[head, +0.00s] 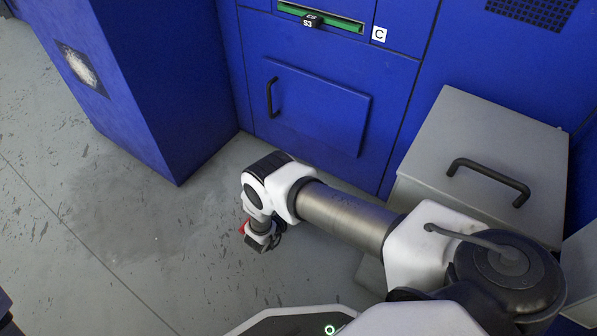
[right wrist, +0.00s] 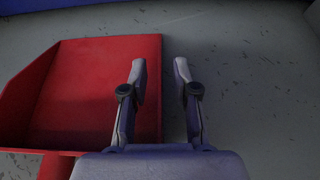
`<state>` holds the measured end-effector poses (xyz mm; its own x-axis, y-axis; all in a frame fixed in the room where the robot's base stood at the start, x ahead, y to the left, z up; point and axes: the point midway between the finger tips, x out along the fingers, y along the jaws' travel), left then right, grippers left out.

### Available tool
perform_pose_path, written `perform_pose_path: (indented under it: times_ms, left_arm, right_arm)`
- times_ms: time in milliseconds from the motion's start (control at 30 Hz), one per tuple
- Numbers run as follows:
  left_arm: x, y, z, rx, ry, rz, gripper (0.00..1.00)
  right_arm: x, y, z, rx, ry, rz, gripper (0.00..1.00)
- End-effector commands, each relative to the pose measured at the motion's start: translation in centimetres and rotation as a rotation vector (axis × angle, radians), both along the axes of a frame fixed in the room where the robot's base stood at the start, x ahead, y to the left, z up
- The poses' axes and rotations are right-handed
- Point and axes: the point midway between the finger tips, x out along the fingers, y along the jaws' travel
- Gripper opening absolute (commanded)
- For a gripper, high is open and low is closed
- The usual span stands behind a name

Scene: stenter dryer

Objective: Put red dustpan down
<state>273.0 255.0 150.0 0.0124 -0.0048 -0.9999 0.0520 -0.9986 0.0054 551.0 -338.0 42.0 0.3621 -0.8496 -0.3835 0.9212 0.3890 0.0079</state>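The red dustpan (right wrist: 95,95) fills the left of the right wrist view, with a raised wall on its left side. Its right edge runs between the two fingers of my right gripper (right wrist: 160,72). The fingers stand apart with grey floor showing in the gap, and the left finger overlaps the pan. I cannot tell whether the pan rests on the floor. In the head view only a small red bit of the dustpan (head: 242,228) shows beside my right wrist, which points down and hides the rest. My left gripper is not in view.
A blue machine with a handled door panel (head: 315,105) stands behind my arm. A blue column (head: 165,80) is to the left. A grey box with a black handle (head: 480,145) stands at the right. The grey floor (head: 110,230) at the left is clear.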

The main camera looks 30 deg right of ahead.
Motion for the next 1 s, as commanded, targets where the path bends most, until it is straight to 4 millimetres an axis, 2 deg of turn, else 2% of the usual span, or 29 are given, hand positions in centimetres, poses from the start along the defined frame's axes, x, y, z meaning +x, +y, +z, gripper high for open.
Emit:
perform_pose_path:
  times_ms: [267, 367, 500, 700, 833, 1000]
  left_arm:
    - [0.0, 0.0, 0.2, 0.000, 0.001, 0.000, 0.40]
    - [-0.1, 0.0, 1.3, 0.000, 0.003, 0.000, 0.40]
    - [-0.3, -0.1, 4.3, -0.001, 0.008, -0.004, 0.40]
    - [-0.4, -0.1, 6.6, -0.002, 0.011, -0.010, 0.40]
    - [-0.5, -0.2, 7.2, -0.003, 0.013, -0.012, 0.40]
    - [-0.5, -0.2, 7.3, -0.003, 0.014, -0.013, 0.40]
  right_arm:
    - [0.0, 0.0, 0.2, 0.000, 0.000, 0.000, 0.31]
    - [-0.2, 0.7, 1.0, 0.000, -0.001, 0.002, 0.31]
    - [-1.3, 3.0, 2.6, 0.002, 0.001, 0.003, 0.31]
    - [-3.2, 7.5, 4.3, 0.002, 0.001, 0.003, 0.31]
    - [-4.0, 9.5, 4.8, 0.000, -0.001, 0.002, 0.31]
    - [-4.4, 10.2, 4.9, 0.000, 0.000, 0.000, 0.31]
